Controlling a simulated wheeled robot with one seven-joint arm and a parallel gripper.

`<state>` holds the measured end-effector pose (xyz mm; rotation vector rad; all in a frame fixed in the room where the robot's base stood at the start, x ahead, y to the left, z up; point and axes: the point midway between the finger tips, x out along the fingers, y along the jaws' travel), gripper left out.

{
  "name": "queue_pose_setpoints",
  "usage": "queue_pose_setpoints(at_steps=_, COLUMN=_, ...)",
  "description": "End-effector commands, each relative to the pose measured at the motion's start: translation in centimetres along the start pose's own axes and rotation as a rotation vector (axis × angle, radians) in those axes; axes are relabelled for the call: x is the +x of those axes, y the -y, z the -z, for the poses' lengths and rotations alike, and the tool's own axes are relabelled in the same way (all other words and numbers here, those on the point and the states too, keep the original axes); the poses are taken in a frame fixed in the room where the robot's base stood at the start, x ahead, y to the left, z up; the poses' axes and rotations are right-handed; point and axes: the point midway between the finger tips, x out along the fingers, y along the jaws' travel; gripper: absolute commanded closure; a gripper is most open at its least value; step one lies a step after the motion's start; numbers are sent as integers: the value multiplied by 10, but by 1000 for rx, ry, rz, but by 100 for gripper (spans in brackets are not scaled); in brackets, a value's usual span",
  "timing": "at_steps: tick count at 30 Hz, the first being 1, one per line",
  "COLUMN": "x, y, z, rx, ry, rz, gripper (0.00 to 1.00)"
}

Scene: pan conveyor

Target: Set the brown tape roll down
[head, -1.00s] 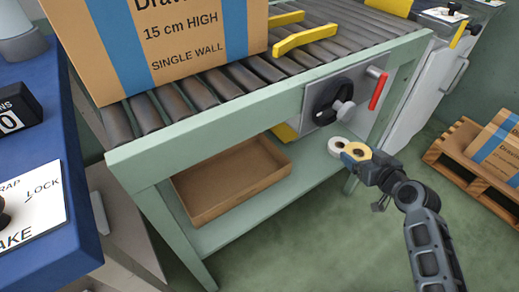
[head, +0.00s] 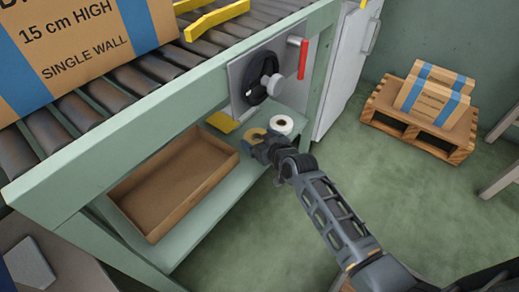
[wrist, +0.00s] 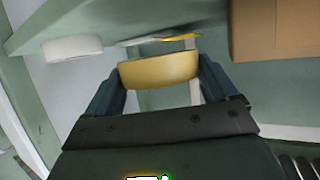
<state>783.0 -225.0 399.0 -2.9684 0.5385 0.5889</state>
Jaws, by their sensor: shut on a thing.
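The brown tape roll (head: 254,133), yellowish tan, is between the fingers of my gripper (head: 259,142), which is shut on it. In the wrist view the roll (wrist: 158,71) spans the gap between the two dark fingertips (wrist: 160,84). It is over the lower green shelf (head: 205,215) of the conveyor frame, just right of the cardboard tray. I cannot tell whether its underside touches the shelf. A white tape roll (head: 282,125) is close beside it on the right; in the wrist view it is at the left (wrist: 72,48), apart from the brown roll.
The open cardboard tray (head: 168,207) on the shelf looks empty. A hand wheel (head: 257,84) and red handle (head: 303,58) stick out above the gripper. The conveyor rollers (head: 160,67) carry a large box (head: 85,45). A pallet (head: 405,123) with boxes stands at right; the floor between is clear.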

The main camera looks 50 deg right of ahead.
Motion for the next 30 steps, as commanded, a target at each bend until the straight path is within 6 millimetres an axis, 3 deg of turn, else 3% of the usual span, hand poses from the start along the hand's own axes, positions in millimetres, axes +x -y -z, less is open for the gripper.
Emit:
queue_pose_setpoints(at_steps=9, x=16, y=0, z=-37, rx=1, ry=1, rz=0, gripper=45)
queue_pose_setpoints(at_steps=21, x=17, y=0, z=-40, rx=1, ry=0, rz=0, gripper=45)
queue_pose_setpoints(at_steps=22, x=16, y=0, z=-40, rx=1, ry=1, rz=0, gripper=12)
queue_pose_setpoints(at_steps=26, x=16, y=0, z=-39, rx=1, ry=1, rz=0, gripper=0)
queue_pose_setpoints(at_steps=30, x=16, y=0, z=-39, rx=1, ry=1, rz=0, gripper=0)
